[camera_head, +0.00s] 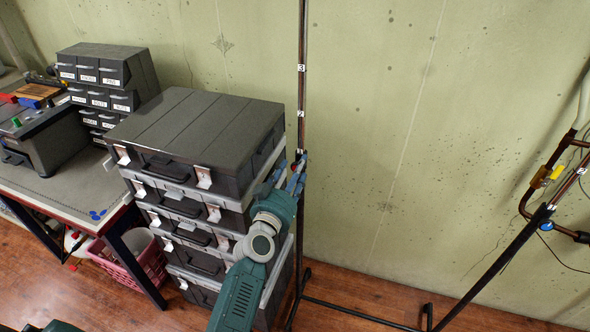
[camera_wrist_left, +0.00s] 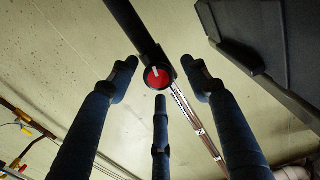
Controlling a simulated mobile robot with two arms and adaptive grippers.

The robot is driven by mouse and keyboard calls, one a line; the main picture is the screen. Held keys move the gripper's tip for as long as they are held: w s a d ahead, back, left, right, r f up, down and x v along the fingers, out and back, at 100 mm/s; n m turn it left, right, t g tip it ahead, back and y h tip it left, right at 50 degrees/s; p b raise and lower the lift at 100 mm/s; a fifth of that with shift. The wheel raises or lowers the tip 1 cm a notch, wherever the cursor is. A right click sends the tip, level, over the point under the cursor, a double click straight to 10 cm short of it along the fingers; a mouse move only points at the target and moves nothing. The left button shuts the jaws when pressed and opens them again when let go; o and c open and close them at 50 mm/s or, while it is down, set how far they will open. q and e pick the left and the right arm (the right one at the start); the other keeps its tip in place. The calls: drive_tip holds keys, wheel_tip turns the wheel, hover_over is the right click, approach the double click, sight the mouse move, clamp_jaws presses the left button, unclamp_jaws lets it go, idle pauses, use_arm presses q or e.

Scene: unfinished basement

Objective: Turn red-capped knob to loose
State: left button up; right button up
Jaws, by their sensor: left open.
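The red-capped knob (camera_wrist_left: 158,77) shows in the left wrist view as a red disc in a dark ring with a white mark. It sits on a dark metal stand pole (camera_head: 301,75) with white number labels. In the head view only a small bit of red (camera_head: 294,167) shows at the fingers. My left gripper (camera_head: 290,177) is open in front of the pole, beside the stacked cases. In the left wrist view its three blue fingers (camera_wrist_left: 159,84) are spread about the knob, with gaps between them and it. My right gripper is not in view.
Stacked grey cases (camera_head: 190,130) stand close to the left of the pole. A workbench (camera_head: 60,178) with a drawer cabinet (camera_head: 105,70) and a pink basket (camera_head: 150,262) are farther left. The concrete wall (camera_head: 400,120) is behind; pipes (camera_head: 535,190) and a slanted bar (camera_head: 500,235) are right.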

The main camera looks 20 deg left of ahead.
use_arm(q)
drive_tip(key=c, duration=1.1)
drive_tip(key=shift+a+r+n, duration=0.1)
drive_tip(key=shift+r+n, duration=0.1)
drive_tip(key=shift+n, duration=1.2)
drive_tip(key=shift+c, duration=0.2)
drive_tip(key=o, duration=1.1)
drive_tip(key=shift+o, duration=0.2)
drive_tip(key=shift+s+f, duration=0.1)
drive_tip(key=shift+s, duration=0.05)
drive_tip(key=s, duration=1.1)
drive_tip(key=shift+s+a, duration=0.2)
drive_tip(key=shift+s, duration=0.2)
